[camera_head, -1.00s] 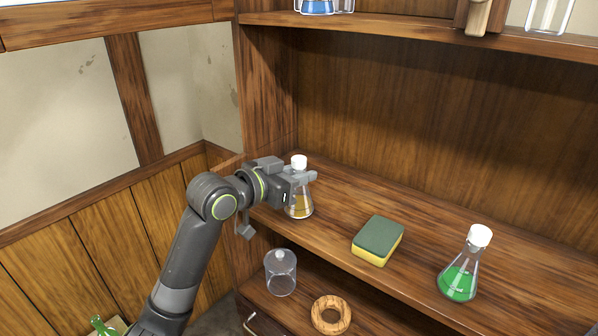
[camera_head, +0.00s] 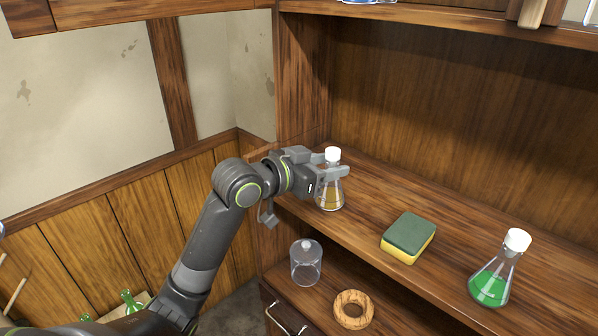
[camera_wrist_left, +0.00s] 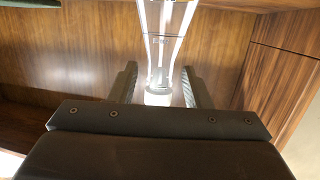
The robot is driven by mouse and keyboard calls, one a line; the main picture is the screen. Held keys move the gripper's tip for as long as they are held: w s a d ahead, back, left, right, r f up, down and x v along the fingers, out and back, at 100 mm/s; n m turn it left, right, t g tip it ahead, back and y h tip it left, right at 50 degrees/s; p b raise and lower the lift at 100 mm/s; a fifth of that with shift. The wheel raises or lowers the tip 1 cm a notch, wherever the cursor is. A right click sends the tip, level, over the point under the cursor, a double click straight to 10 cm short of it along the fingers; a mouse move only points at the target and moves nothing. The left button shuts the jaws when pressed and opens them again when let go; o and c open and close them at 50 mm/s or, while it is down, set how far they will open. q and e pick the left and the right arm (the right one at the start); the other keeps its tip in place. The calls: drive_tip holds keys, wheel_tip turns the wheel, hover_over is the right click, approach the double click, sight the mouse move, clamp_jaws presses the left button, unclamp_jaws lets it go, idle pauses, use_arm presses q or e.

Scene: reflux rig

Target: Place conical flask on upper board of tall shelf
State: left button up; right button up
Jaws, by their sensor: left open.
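Small gaps seem to show beside the neck. The upper board (camera_head: 430,27) of the shelf crosses the top of the head view. A second conical flask (camera_head: 492,285), with green liquid, stands at the right.
A green and yellow sponge (camera_head: 408,238) lies on the middle board between the flasks. Below are a glass jar (camera_head: 306,264) and a wooden ring (camera_head: 352,309). A side post (camera_head: 303,90) rises left of the flask. A wooden object (camera_head: 532,13) stands at the upper board's edge.

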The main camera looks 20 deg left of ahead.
use_arm(q)
drive_tip(key=b+v, duration=0.1)
drive_tip(key=v, duration=0.9)
drive_tip(key=shift+s, duration=0.2)
drive_tip(key=shift+a, duration=0.1)
